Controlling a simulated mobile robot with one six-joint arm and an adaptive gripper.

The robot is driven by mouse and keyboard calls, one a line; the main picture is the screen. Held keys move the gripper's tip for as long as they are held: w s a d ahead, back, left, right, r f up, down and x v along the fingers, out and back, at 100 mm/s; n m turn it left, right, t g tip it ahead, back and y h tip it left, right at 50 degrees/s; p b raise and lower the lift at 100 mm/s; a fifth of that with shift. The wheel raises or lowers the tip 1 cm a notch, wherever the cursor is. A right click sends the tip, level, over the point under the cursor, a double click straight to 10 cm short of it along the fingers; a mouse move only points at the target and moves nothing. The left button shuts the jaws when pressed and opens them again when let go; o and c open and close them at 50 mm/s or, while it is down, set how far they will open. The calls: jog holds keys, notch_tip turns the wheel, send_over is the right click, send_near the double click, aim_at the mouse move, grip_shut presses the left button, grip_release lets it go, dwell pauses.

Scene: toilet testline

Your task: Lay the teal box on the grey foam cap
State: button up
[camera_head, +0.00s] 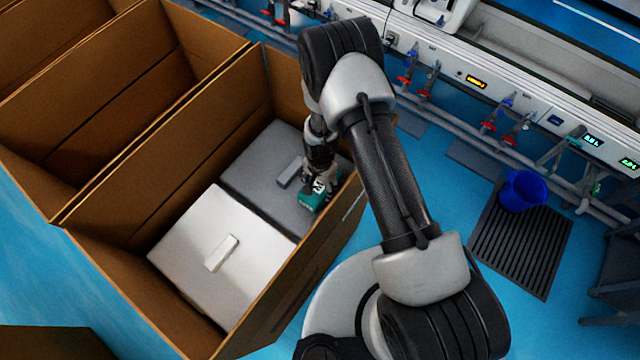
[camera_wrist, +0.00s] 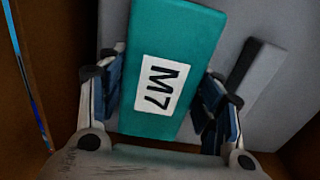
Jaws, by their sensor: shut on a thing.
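The teal box (camera_wrist: 172,62) has a white label reading M7 and sits between the two fingers of my gripper (camera_wrist: 160,105) in the wrist view. In the head view, my gripper (camera_head: 320,178) is shut on the teal box (camera_head: 311,203), inside the cardboard carton. The grey foam cap (camera_head: 258,168) lies in the carton's far part, with a raised bar on top. The box is over the cap's right side, near the carton wall. Whether it touches the cap I cannot tell. The cap (camera_wrist: 282,100) also shows behind the box in the wrist view.
A white foam cap (camera_head: 190,250) with a raised bar lies beside the grey one in the same carton. The tall carton walls (camera_head: 290,95) stand close around my gripper. A blue bucket (camera_head: 522,190) stands on a dark grate (camera_head: 515,245) at right.

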jog(key=shift+f, duration=0.15)
jog(key=o, duration=1.3)
notch_tip(320, 180, up, 13)
jog(key=p, duration=0.3)
notch_tip(320, 180, up, 14)
jog(key=n+t, duration=0.1)
jog(key=n, duration=0.1)
send_over(320, 184)
jog(key=w+d, duration=0.2)
jog(key=d, duration=0.1)
jog(key=s+d+r+n+t, duration=0.1)
jog(key=s+d+r, duration=0.1)
jog(key=r, duration=0.5)
jog(key=s+d+r, duration=0.1)
jog(key=s+r, duration=0.1)
jog(key=r, duration=0.4)
jog(key=s+d+r+n+t, duration=0.1)
jog(key=s+d+r+n, duration=0.1)
jog(key=s+r, duration=0.4)
jog(key=s+d+r+n+t, duration=0.1)
jog(key=s+d+r+n, duration=0.1)
jog(key=s+d+r, duration=0.2)
jog(key=s+r, duration=0.3)
jog(key=s, duration=0.4)
jog(key=shift+s+d+r+n+t, duration=0.2)
jog(key=shift+s+d+n+t, duration=0.1)
jog(key=shift+s, duration=0.05)
